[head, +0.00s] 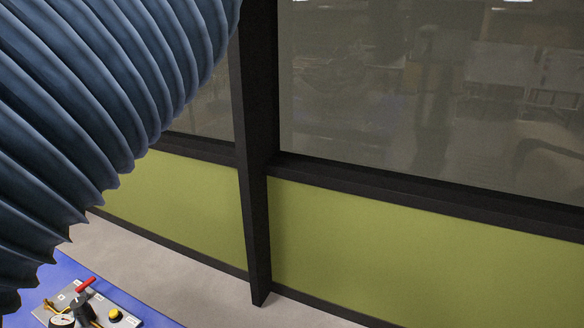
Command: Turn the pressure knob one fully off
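A small grey control panel (127,321) shows at the bottom left, cut off by the lower edge. It carries a dark upright knob (82,309), a red lever handle (86,285), a yellow round button (115,314) and a round white-faced gauge (62,322). I cannot tell which part is pressure knob one, or how far it is turned. Small white labels on the panel are too small to read. My gripper is not in view.
The panel rests on a blue surface (62,268). A large blue ribbed hose (110,90) fills the upper left close to the camera. Behind stands a glazed partition with green lower panels (400,255) and a dark post (256,150). Grey floor (190,268) shows before it.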

